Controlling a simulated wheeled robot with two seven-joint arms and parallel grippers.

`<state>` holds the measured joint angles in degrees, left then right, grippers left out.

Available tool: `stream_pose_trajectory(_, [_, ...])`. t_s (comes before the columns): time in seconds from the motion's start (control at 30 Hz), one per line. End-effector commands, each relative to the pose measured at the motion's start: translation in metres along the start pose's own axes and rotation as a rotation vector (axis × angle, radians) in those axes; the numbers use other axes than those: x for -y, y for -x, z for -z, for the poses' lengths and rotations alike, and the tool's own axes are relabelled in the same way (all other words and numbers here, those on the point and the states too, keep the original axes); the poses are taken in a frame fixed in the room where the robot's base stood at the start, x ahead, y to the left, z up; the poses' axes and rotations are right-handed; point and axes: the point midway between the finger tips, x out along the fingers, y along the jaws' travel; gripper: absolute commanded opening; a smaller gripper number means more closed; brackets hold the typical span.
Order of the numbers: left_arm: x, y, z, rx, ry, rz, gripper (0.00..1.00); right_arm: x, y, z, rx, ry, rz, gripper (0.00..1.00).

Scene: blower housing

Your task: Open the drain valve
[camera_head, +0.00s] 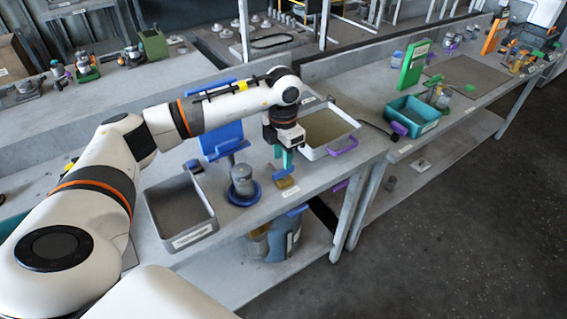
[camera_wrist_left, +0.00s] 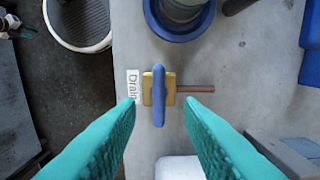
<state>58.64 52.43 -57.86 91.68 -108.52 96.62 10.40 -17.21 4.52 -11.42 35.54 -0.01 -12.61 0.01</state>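The drain valve has a brass body (camera_head: 287,183) with a blue lever handle, and it sits near the front edge of the bench. In the left wrist view the blue handle (camera_wrist_left: 159,95) lies crosswise to the brown pipe (camera_wrist_left: 195,89) that comes out of the brass body. A white "Drain" label (camera_wrist_left: 133,84) is beside it, partly covered by a finger. My left gripper (camera_head: 283,155) points down above the valve. Its teal fingers (camera_wrist_left: 159,103) are open, one on each side of the handle, with gaps showing. My right gripper is not in view.
A grey cylinder in a blue dish (camera_head: 243,194) stands left of the valve. A grey tray (camera_head: 182,216) and a white-rimmed tray (camera_head: 329,132) with a purple clip flank the area. A blue board (camera_head: 222,139) stands behind. Containers (camera_head: 284,238) stand on the lower shelf.

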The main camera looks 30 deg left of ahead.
Motion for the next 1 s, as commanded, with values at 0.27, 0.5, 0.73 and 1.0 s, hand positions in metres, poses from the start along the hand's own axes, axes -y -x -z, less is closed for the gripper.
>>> stream_pose_trajectory(0.27, [-0.001, -0.038, 0.000, 0.001, 0.000, -0.002, 0.34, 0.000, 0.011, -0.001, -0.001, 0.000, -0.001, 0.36])
stream_pose_trajectory(0.5, [-0.001, -0.046, 0.001, -0.001, -0.001, -0.001, 0.34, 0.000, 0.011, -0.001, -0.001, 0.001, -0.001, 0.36])
stream_pose_trajectory(0.73, [-0.001, -0.045, 0.001, -0.001, -0.001, -0.002, 0.21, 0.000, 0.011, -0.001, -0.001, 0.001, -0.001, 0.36])
stream_pose_trajectory(1.0, [-0.001, -0.045, 0.001, -0.001, 0.000, -0.001, 0.00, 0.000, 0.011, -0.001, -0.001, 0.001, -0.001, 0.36])
